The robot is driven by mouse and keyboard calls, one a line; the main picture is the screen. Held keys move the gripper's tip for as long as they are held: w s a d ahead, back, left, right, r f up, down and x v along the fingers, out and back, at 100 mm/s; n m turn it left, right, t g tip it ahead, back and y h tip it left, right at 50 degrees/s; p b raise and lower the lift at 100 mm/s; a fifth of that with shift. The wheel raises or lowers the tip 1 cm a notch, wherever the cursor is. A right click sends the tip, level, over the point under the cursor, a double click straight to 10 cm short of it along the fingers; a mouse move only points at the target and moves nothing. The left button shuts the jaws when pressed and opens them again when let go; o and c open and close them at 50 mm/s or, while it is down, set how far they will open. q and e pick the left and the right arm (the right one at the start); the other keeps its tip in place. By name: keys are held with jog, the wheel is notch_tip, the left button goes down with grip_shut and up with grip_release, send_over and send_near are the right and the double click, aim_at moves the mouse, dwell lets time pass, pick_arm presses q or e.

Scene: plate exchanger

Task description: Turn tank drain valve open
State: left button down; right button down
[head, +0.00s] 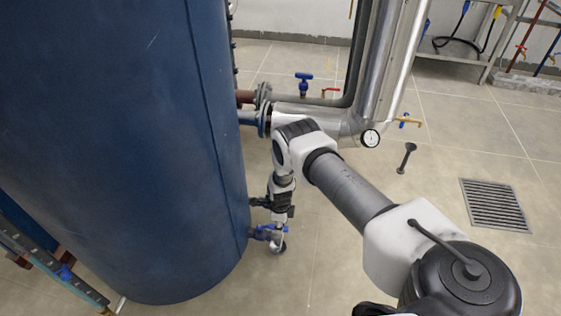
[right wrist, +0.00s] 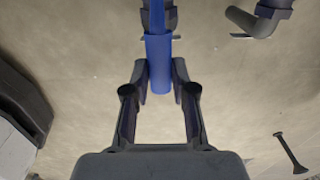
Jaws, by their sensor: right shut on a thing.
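The large blue tank (head: 110,130) fills the left of the head view. Low on its right side is the drain valve (head: 268,233) with a blue handle, partly hidden by my right gripper (head: 281,224). In the right wrist view, the blue handle (right wrist: 158,55) runs down from a dark valve body at the top edge. Its lower end is between the fingertips of my right gripper (right wrist: 160,82), which is shut on it. My left gripper is in neither view.
Another blue-handled valve (head: 304,84) is farther back. A floor grate (head: 494,204) lies at right. A ladder-like frame (head: 50,262) is at lower left.

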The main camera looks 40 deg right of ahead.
jog(key=shift+s+a, duration=0.15)
jog(key=c, duration=0.9)
grip_release()
jog(key=shift+f, duration=0.1)
jog(key=shift+c, duration=0.2)
notch_tip(320, 180, up, 12)
